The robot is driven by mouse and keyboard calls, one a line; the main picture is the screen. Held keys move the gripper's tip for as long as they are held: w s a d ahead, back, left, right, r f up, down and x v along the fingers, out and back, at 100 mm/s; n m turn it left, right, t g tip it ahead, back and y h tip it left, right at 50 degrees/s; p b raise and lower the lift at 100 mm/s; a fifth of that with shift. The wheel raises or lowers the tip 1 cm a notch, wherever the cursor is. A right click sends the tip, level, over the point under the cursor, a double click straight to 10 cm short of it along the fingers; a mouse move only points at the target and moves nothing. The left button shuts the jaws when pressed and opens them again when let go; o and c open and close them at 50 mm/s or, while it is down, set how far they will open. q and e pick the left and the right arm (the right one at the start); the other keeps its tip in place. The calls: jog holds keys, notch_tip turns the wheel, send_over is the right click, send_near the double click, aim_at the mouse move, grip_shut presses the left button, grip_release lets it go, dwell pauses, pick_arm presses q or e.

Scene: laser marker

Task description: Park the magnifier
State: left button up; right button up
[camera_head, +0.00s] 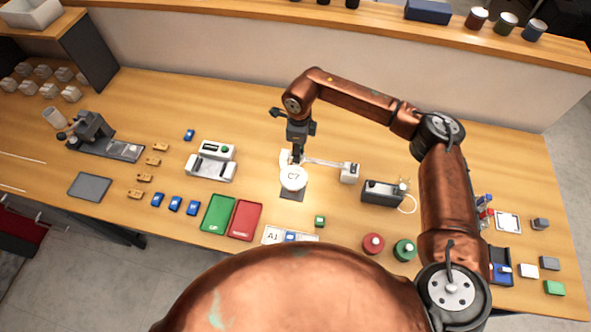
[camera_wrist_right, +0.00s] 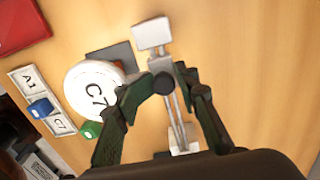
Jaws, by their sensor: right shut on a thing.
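In the right wrist view the round head (camera_wrist_right: 92,88) is left of my fingers and overlaps the plate (camera_wrist_right: 118,55). My right gripper (camera_head: 297,160) reaches down beside the head. My left gripper is not in view.
A label card (camera_head: 275,236) with a blue block and a green cube (camera_head: 320,221) lie in front. Green (camera_head: 217,213) and red (camera_head: 245,220) trays and a white device (camera_head: 211,168) are left. A dark box (camera_head: 383,192) with a cable stands right.

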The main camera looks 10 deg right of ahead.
jog(key=shift+w+d, duration=0.15)
jog(key=shift+d, duration=0.15)
jog(key=shift+s+d+p, duration=0.2)
jog(key=shift+s+d, duration=0.15)
jog(key=shift+d, duration=0.55)
jog(key=shift+s+d+p, duration=0.2)
jog(key=shift+s+d, duration=0.2)
jog(key=shift+d, duration=0.45)
jog(key=shift+s+d+p, duration=0.2)
jog(key=shift+s+d, duration=0.15)
jog(key=shift+d, duration=0.55)
jog(key=shift+c, duration=0.2)
jog(key=shift+s+d+p, duration=0.1)
jog(key=shift+s+d, duration=0.25)
jog(key=shift+d, duration=0.5)
jog(key=shift+s+d+p, duration=0.15)
jog(key=shift+s+d, duration=0.2)
jog(key=shift+d, duration=0.45)
jog(key=shift+s+d+p, duration=0.1)
jog(key=shift+s+d, duration=0.25)
jog(key=shift+d, duration=0.5)
jog(key=o, duration=0.7)
jog(key=shift+w+f, duration=0.1)
jog(key=shift+f, duration=0.05)
jog(key=shift+c, duration=0.2)
jog(key=shift+a, duration=0.15)
notch_tip(320, 180, up, 7)
jog(key=p, duration=0.3)
send_over(332, 163)
jog(key=shift+a, duration=0.15)
